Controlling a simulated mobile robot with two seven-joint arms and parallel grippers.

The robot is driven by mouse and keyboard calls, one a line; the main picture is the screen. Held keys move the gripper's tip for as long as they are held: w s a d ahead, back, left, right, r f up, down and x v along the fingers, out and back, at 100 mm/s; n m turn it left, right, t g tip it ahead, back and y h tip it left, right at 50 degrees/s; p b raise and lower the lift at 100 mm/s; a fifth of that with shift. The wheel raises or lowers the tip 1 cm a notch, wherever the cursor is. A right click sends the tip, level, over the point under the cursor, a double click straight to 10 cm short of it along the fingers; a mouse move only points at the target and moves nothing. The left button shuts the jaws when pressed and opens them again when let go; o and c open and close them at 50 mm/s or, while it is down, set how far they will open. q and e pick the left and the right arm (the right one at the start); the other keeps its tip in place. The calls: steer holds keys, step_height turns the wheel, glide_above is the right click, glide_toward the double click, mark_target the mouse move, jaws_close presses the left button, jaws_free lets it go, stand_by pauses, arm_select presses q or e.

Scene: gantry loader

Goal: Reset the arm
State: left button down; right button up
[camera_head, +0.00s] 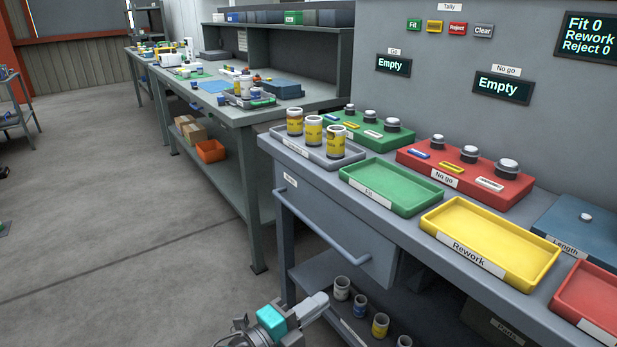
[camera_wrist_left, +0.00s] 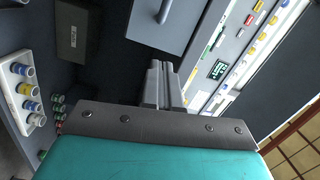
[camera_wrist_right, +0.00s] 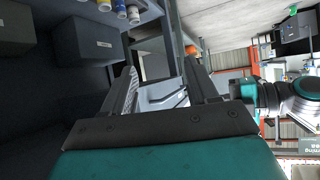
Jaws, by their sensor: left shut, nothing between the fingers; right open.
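My left gripper (camera_head: 316,305) is at the bottom of the head view, in front of the grey bench and below its top. In the left wrist view its fingers (camera_wrist_left: 160,72) are together with nothing between them. My right gripper is outside the head view. In the right wrist view its fingers (camera_wrist_right: 162,75) stand apart and empty, with dark shelf space and boxes beyond on the left.
The grey bench (camera_head: 320,205) has a drawer handle (camera_head: 322,228) sticking out. On top are a green tray (camera_head: 392,186), yellow Rework tray (camera_head: 489,243), red tray (camera_head: 592,300) and grey tray (camera_head: 300,147) with labelled jars. Several jars stand on the lower shelf. Open floor (camera_head: 120,240) lies left.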

arm_select(q)
steer(key=s+a+f+n+y+p, duration=0.1)
steer(key=s+a+n+y+p, duration=0.8)
steer(key=s+a+n, duration=0.9)
steer(key=a+n+y, duration=0.2)
steer(key=n+y, duration=0.1)
steer(key=n, duration=0.2)
steer(key=shift+f+n+g+p, duration=0.25)
steer(key=shift+n+g+p, duration=0.05)
steer(key=shift+n, duration=0.1)
arm_select(e)
step_height(320, 180, up, 6)
steer(key=s+d+h, duration=0.1)
steer(key=d, duration=0.2)
steer(key=shift+s+r, duration=0.2)
steer(key=shift+s, duration=0.1)
arm_select(q)
steer(key=shift+w, duration=0.1)
arm_select(e)
steer(key=shift+s+a, duration=0.1)
steer(key=shift+a, duration=0.05)
